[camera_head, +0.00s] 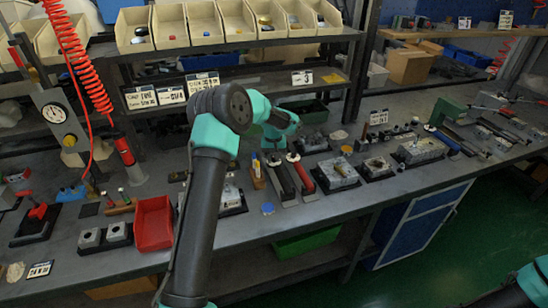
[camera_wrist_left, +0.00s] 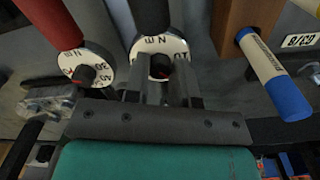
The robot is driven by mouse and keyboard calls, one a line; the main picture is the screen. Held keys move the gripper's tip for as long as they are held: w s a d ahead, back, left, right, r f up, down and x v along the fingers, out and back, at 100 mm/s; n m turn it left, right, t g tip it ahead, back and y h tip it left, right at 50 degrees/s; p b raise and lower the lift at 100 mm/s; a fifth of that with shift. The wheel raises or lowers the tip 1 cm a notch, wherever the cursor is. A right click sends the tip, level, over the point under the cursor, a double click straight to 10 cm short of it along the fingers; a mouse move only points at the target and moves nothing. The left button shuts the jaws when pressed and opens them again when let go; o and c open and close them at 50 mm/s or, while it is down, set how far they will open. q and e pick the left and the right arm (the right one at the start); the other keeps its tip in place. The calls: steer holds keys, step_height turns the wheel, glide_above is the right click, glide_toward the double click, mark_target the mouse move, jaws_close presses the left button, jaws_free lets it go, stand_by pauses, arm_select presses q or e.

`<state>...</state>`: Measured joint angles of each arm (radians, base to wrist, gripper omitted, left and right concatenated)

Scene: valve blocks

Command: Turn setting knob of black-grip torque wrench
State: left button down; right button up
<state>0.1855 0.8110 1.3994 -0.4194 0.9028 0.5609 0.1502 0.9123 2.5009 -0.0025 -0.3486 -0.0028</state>
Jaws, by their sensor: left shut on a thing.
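The black-grip torque wrench (camera_head: 280,182) lies on the bench in the head view, beside the red-grip wrench (camera_head: 301,176). In the left wrist view the black grip (camera_wrist_left: 153,14) runs up from a white numbered dial with a dark setting knob (camera_wrist_left: 159,66) at its centre. My left gripper (camera_wrist_left: 160,88) has a finger on either side of this knob and is shut on it. In the head view my left gripper (camera_head: 283,145) is partly hidden by its own wrist, above the dial ends. My right gripper is out of view.
The red wrench's dial (camera_wrist_left: 86,68) sits close on the left in the wrist view. A wooden block (camera_wrist_left: 240,25) with a blue-capped marker (camera_wrist_left: 274,75) stands close on the right. In the head view, metal valve blocks (camera_head: 338,172) lie right of the wrenches and a red bin (camera_head: 154,224) left.

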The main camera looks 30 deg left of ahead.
mark_target(273, 158)
arm_select(q)
steer(key=m, duration=0.4)
stand_by(0.3)
steer(key=c, duration=0.9)
jaws_free()
steer(key=shift+c, duration=0.2)
steer(key=shift+r, duration=0.15)
step_height(273, 158, up, 17)
steer(key=shift+a, duration=0.2)
